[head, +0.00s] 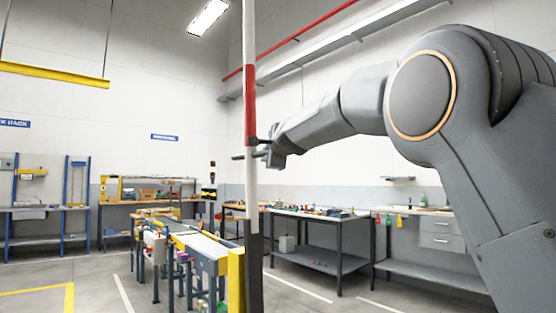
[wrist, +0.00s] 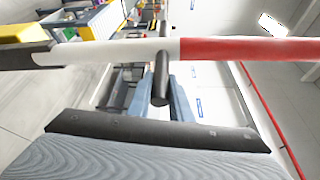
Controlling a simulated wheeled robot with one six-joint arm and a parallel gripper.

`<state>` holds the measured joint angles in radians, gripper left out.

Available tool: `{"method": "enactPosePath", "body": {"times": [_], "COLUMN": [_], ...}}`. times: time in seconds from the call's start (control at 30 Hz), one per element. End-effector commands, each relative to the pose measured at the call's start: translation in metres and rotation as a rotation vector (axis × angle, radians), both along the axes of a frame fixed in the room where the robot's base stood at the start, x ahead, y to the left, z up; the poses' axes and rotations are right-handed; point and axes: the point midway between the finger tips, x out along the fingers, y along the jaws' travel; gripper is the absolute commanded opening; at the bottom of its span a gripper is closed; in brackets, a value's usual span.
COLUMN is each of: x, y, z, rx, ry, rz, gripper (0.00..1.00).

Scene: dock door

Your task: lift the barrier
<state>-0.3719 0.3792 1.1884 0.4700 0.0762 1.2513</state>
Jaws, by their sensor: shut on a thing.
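The barrier is a red and white pole (head: 250,100) standing upright, or nearly so, in the middle of the head view, with a dark lower end. In the wrist view the pole (wrist: 230,50) runs across the picture, white at left and red at right. A dark handle (wrist: 160,78) sticks out from the pole. My gripper (head: 262,152) is at the pole just below its red band. In the wrist view its fingers lie on either side of the handle, shut on it. Part of the handle's contact with the fingers is hard to see.
A yellow post (head: 236,280) stands beside the pole's lower end. A conveyor (head: 200,245) lies behind to the left. Workbenches (head: 318,252) line the back wall. A red pipe (head: 310,35) runs high along the wall. Floor at the left is open.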

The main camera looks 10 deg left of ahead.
Motion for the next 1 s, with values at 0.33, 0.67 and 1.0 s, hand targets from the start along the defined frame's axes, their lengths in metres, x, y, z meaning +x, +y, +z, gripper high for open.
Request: {"method": "enactPosePath", "body": {"times": [0.33,0.67,1.0], "x": [0.001,0.003,-0.001], "y": [0.004,-0.001,-0.005], "z": [0.002,0.002,0.001], "rx": [0.013,0.013,0.014], "ry": [0.009,0.008,0.010], "rz": [0.013,0.005,0.004], "gripper": [0.00,0.37,0.37]}}
